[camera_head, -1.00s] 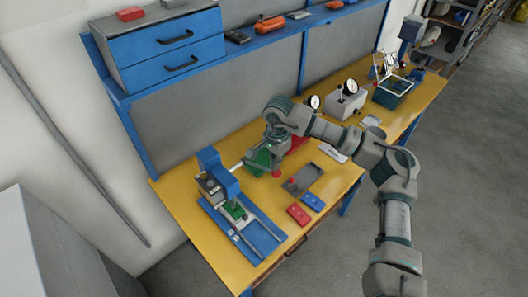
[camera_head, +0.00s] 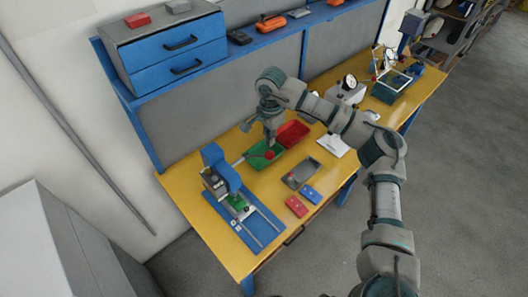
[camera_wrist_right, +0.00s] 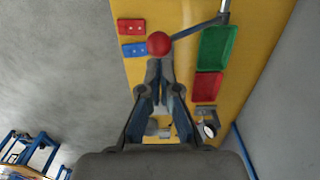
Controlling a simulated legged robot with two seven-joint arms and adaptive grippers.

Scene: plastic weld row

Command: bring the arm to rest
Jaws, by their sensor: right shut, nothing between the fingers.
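My right arm comes in from the right in the head view and bends over the yellow workbench (camera_head: 240,255). My right gripper (camera_head: 270,140) points down above the bench, near the green tray (camera_head: 262,157) and the red tray (camera_head: 293,133). In the right wrist view the gripper (camera_wrist_right: 160,65) is shut and empty. A red ball knob (camera_wrist_right: 158,43) on a lever appears just beyond the fingertips; whether they touch it I cannot tell. My left gripper is not in view.
A blue press fixture (camera_head: 222,172) with a rail base stands at the bench's near left. A grey tray (camera_head: 303,173), a red block (camera_head: 297,207) and a blue block (camera_head: 311,194) lie near the front edge. A dial gauge stand (camera_head: 349,92) is farther right. Blue drawers (camera_head: 165,48) sit above.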

